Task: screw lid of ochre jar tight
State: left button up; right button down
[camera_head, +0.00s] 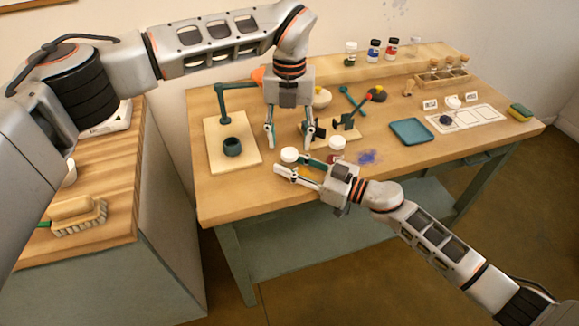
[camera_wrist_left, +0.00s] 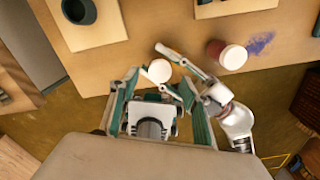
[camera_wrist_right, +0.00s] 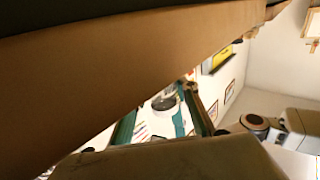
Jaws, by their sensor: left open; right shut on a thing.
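A jar with a round white lid (camera_head: 289,154) is at the front edge of the table, and my right gripper (camera_head: 293,167) is shut on it. The lid also shows from above in the left wrist view (camera_wrist_left: 159,71). The jar's body is mostly hidden, so its colour and the lid's tightness cannot be told. My left gripper (camera_head: 290,136) points down, open and empty, above and slightly behind the lid. In the left wrist view its fingers (camera_wrist_left: 158,88) appear either side of the lid, apart from it. The right wrist view does not show the jar clearly.
A red jar with a white lid (camera_head: 337,143) stands close right of my right gripper, beside blue powder (camera_head: 367,157). A board with a dark green cup (camera_head: 232,147) is to the left. A teal tray (camera_head: 411,131) lies to the right. The table underside (camera_wrist_right: 100,75) fills much of the right wrist view.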

pick_arm(q)
notch_tip(320, 180, up, 9)
dwell(0.3)
jog(key=shift+f, duration=0.1)
pick_arm(e)
jog(key=c, duration=1.4)
grip_release()
jog(key=shift+c, duration=0.2)
jog(key=shift+d, duration=0.1)
jog(key=v, duration=1.2)
